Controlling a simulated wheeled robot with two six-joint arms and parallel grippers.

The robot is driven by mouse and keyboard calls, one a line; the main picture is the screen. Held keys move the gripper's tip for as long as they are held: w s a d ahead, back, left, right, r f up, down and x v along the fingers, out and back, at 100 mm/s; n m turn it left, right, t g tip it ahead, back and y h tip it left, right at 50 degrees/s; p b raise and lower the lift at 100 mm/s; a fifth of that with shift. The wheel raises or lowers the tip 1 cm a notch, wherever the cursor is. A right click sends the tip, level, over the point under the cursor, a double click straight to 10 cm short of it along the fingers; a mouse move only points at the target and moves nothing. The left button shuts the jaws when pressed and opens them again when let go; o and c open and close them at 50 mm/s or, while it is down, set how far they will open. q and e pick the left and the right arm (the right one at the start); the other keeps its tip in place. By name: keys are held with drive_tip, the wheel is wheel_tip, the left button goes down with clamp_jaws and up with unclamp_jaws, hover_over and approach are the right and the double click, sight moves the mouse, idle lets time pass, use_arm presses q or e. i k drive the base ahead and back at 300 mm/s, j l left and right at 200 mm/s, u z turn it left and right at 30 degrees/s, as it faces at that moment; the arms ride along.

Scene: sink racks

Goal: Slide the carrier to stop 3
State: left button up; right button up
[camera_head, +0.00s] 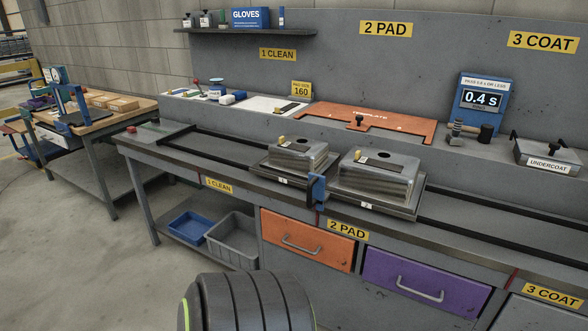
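The carrier (411,214) sits on dark rails along the bench, as two adjoining plates tagged 1 and 2. A smaller metal block (298,154) stands on plate 1 and a larger metal block (377,178) on plate 2. A blue upright piece (317,190) is at the front between them. The carrier is around the 2 PAD front label (348,230). The 3 COAT front label (552,294) is at the lower right, and the 3 COAT wall sign (543,41) is above. Neither gripper is in view; a dark rounded part of mine fills the bottom centre.
The rails (480,230) right of the carrier look clear. Behind them stand an orange template (372,123), a blue 0.4 s display (481,98), a dark hammer-like tool (470,131) and an UNDERCOAT tray (549,156). Orange (306,240) and purple (425,282) drawers are below, shut.

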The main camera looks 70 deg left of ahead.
sight(317, 194)
drive_tip(key=u, duration=2.2)
